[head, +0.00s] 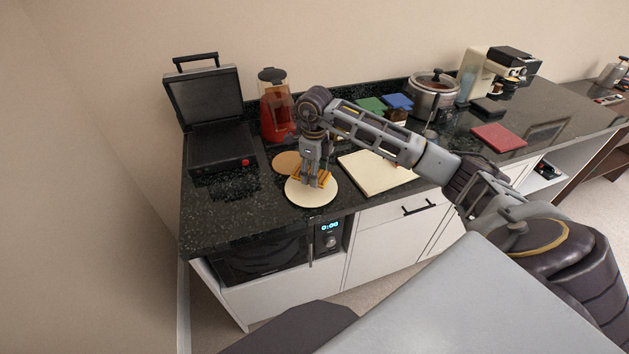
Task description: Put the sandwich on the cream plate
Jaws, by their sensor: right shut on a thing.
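The cream plate (311,196) lies on the dark countertop near its front edge. My right gripper (313,183) points down over the plate and is shut on the sandwich (325,178). The sandwich is golden yellow and mostly hidden by the fingers. It is at or just above the plate; I cannot tell whether it touches. My left gripper is not in view.
An open panini press (219,145) stands at the left, with a red blender (274,108) beside it. A round wooden board (286,162) lies behind the plate and a pale cutting board (372,175) to its right. A slow cooker (433,99) stands farther right. The counter left of the plate is clear.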

